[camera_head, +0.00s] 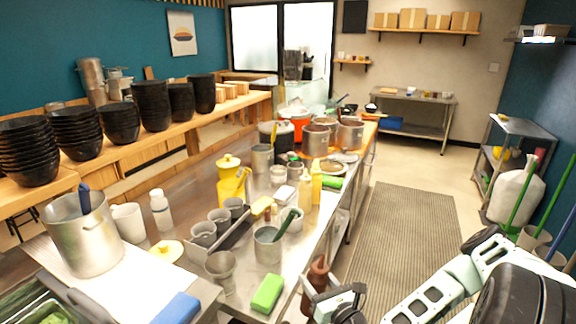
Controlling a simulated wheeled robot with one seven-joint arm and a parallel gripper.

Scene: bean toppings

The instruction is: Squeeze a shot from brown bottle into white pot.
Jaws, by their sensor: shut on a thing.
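My gripper (325,295) is at the bottom centre, off the right edge of the steel counter. It is shut on the brown bottle (318,270), which looks roughly upright with its nozzle up. The gripper and wrist hide part of the bottle's lower body. A white pot-like container (128,222) stands on the counter at the left, beside a large metal pot (84,234). It is far from the bottle, and its inside is barely visible. Whether this is the task's white pot, I cannot tell for sure.
A green sponge (267,293) and grey cup (268,248) stand on the counter (325,222) near the bottle. Yellow bottles (305,190), a yellow jug (230,180) and several metal containers crowd it farther back. A dark floor mat (405,235) lies clear to the right.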

